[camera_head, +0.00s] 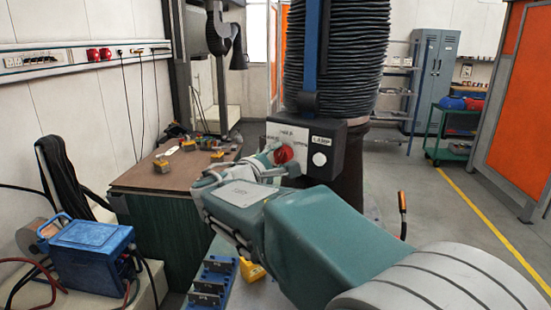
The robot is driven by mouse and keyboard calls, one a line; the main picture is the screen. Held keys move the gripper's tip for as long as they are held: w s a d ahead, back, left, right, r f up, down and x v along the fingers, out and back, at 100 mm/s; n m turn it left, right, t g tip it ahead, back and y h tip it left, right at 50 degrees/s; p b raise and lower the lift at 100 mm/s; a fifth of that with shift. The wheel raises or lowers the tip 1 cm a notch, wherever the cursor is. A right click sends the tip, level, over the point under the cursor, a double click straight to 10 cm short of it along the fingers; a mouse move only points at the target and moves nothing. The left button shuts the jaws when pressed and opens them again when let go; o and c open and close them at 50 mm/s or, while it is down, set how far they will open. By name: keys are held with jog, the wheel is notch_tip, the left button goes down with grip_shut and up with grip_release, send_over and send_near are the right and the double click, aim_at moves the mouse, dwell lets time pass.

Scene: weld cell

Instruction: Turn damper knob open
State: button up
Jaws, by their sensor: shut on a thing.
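The damper knob is red (284,154) and sits on the light face plate of a dark control box (346,148). The box is mounted below a thick black ribbed hose (336,62). The plate has small printed lettering around the knob, too small to read. My gripper (272,155) reaches the knob from the left and front and is shut on it. My gripper hides the knob's lower left side, and the knob's exact turn angle cannot be told. A white round button or lamp (319,159) is on the box, right of the knob.
A brown-topped workbench (135,178) with small yellow-grey blocks stands left of my arm. A blue welding unit (92,252) is at the lower left. Open floor (440,225) is at the right.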

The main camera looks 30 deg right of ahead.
jog(key=shift+d+f+m, duration=0.1)
jog(key=shift+d+m, duration=0.05)
jog(key=shift+m, duration=2.05)
jog(key=o, duration=0.9)
jog(key=shift+o, duration=1.3)
jog(key=shift+d+f, duration=0.1)
jog(key=shift+d, duration=0.1)
